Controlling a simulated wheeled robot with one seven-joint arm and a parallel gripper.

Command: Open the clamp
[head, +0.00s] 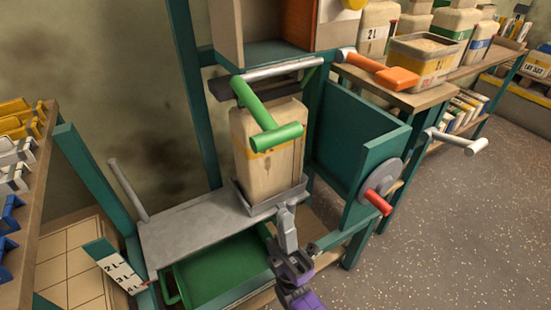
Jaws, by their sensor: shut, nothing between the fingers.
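A beige container (268,155) with a yellow band stands upright in a grey tray (262,208) on the metal shelf. A green lever (275,138) with a thick round grip hangs in front of its upper part, joined near a dark bar (262,86) over the container's top. This looks like the clamp; the lever hides part of the container. My gripper (286,212) is shut and empty, below the lever, at the front edge of the grey tray. I cannot tell whether its tips touch the tray.
A green bin (215,272) sits under the metal shelf (180,232). To the right are a green panel (355,130), a red-handled wheel (377,201), an orange lever (390,75) and a white lever (465,144). A grey lever (128,190) stands left. Open floor lies at the right.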

